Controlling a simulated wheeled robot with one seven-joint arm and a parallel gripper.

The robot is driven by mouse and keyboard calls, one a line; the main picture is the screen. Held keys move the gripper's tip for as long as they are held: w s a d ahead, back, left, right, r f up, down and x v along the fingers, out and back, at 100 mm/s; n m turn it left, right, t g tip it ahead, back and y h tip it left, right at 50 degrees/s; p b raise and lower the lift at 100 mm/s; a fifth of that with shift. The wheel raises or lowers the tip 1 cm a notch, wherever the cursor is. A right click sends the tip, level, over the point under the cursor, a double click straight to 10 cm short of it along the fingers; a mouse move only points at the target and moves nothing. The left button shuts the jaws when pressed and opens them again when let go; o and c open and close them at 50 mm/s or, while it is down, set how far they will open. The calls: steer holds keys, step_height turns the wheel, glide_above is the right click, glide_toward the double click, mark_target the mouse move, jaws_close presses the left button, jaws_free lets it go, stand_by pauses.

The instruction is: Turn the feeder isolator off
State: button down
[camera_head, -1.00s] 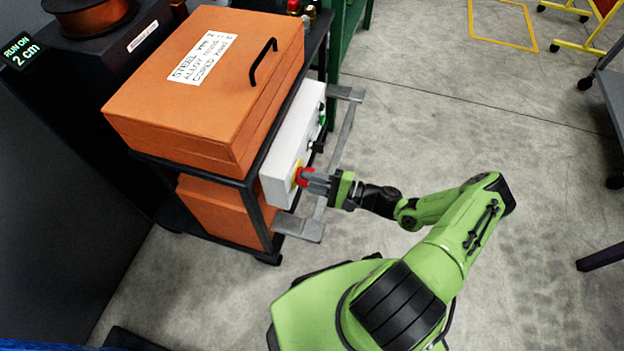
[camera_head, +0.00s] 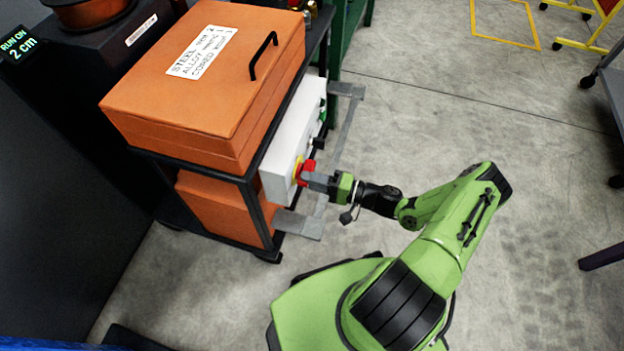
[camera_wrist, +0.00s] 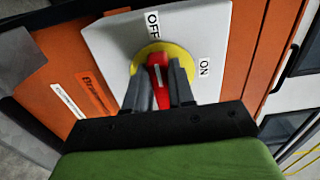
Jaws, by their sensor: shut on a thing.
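The feeder isolator is a red handle (camera_head: 307,168) on a yellow round plate (camera_head: 297,170), on the front of a light grey box (camera_head: 283,157). In the wrist view the red handle (camera_wrist: 158,78) stands between my two grey fingers, and the yellow plate (camera_wrist: 146,53) shows behind it. My gripper (camera_wrist: 160,88) is shut on the handle. In the wrist view the handle's far end points up toward the OFF label (camera_wrist: 153,22); the ON label (camera_wrist: 204,68) is to the right. My gripper also shows in the head view (camera_head: 317,181), reaching the box from the right.
The box is mounted on a dark-framed cart with an orange chest (camera_head: 205,85) on top. A grey rail (camera_head: 345,130) stands out in front of the box, with a bracket (camera_head: 300,224) below my gripper. A green control (camera_head: 323,110) sits farther along the box.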

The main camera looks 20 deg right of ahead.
steer(key=shift+a, duration=0.1)
steer(key=c, duration=1)
jaws_free()
steer(key=shift+o, duration=0.2)
steer(key=p+v, duration=0.1)
steer(key=v, duration=1.4)
steer(key=shift+s+d+p, duration=0.25)
steer(key=shift+d+p, duration=0.05)
steer(key=shift+d, duration=0.05)
